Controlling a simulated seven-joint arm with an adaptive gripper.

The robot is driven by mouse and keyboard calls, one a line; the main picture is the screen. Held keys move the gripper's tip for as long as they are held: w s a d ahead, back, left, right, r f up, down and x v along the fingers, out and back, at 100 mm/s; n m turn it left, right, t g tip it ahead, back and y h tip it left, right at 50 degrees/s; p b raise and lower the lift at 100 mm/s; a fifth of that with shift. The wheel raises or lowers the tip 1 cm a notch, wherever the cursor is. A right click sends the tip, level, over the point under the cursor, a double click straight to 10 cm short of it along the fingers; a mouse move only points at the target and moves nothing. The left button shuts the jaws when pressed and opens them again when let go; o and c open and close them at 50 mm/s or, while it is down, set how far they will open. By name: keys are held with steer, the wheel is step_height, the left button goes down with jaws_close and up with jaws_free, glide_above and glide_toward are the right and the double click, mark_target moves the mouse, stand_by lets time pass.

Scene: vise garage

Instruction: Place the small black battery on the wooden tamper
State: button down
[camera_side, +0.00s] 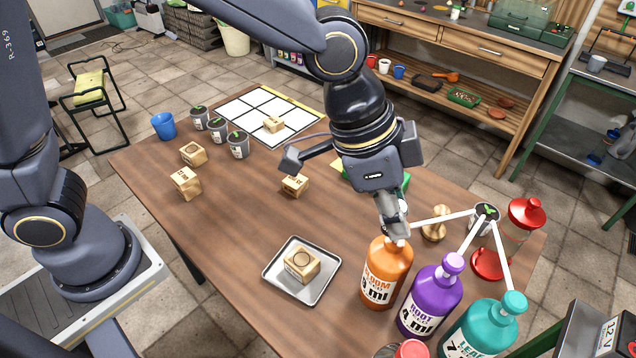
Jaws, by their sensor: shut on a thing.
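My gripper (395,230) points down over the right part of the table, just in front of the top of the orange bottle (385,272) in the picture. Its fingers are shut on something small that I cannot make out. I see no small black battery clearly; the fingers could be hiding it. A turned wooden piece, likely the wooden tamper (435,228), stands upright on the table just right of my gripper. I cannot tell whether my gripper touches the bottle.
A purple bottle (430,298) and a teal bottle (487,328) crowd the near right. A metal tray (272,272) holds a wooden block (302,264). The table's left middle (235,225) is clear.

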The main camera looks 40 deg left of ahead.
steer(key=w+a+n+y, duration=0.1)
steer(key=w+a+n, duration=0.3)
steer(key=w, duration=0.9)
steer(key=m, duration=0.1)
glide_toward(449, 208)
steer(key=shift+w+d+f+t, duration=0.15)
steer(key=shift+d+f+t, duration=0.25)
steer(key=shift+d+f, duration=0.25)
steer(key=shift+w+d+f, duration=0.1)
steer(key=shift+w+f, duration=0.25)
steer(key=shift+f, duration=1.7)
steer(key=shift+f, duration=0.15)
steer(key=c, duration=0.9)
jaws_free()
steer(key=shift+c, duration=0.2)
